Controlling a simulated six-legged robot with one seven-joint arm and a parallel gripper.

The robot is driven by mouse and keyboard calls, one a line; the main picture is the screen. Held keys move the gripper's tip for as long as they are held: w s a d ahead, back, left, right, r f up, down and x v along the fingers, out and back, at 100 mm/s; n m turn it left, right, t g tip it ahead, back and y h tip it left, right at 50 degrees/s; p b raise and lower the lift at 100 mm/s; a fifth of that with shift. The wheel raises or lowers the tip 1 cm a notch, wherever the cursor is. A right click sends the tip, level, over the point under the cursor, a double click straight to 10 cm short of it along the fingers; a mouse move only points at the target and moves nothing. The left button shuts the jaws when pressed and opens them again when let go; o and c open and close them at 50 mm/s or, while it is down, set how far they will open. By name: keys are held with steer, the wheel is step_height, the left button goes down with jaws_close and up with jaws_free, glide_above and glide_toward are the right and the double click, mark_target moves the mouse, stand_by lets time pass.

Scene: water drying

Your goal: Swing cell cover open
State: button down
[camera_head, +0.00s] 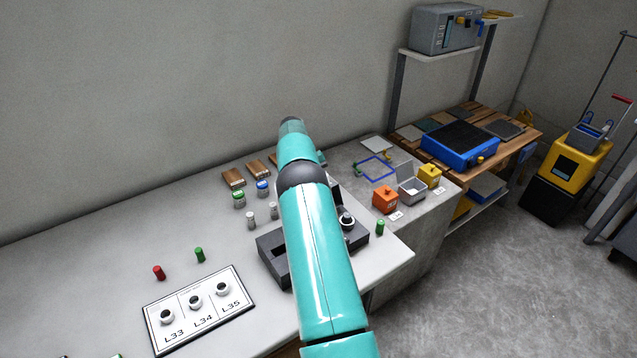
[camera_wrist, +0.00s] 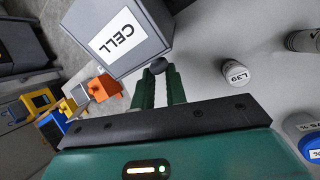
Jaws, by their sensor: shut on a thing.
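In the wrist view the grey cell cover (camera_wrist: 152,27) carries a white label reading CELL and fills the upper middle, seen at a tilt. My gripper (camera_wrist: 159,78) has its two green fingers close together, shut on a small dark knob (camera_wrist: 158,66) by the cover's lower corner. In the head view the dark grey instrument (camera_head: 273,262) stands on the bench, largely hidden behind my teal arm. My gripper and most of the cover are hidden there too.
A vial marked L39 (camera_wrist: 236,73) stands close to my gripper. A white board (camera_head: 200,312) with labelled places lies front left.

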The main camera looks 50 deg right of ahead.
steer(key=shift+w+a+f, duration=0.15)
steer(key=shift+a+f, duration=0.25)
steer(key=shift+f, duration=0.2)
steer(key=shift+w+a+f, duration=0.15)
steer(key=shift+a+f, duration=0.2)
steer(key=shift+f, duration=0.3)
steer(key=c, duration=1.4)
jaws_free()
steer(key=shift+o, duration=0.4)
steer(key=shift+d+r, duration=0.2)
steer(key=shift+d, duration=0.1)
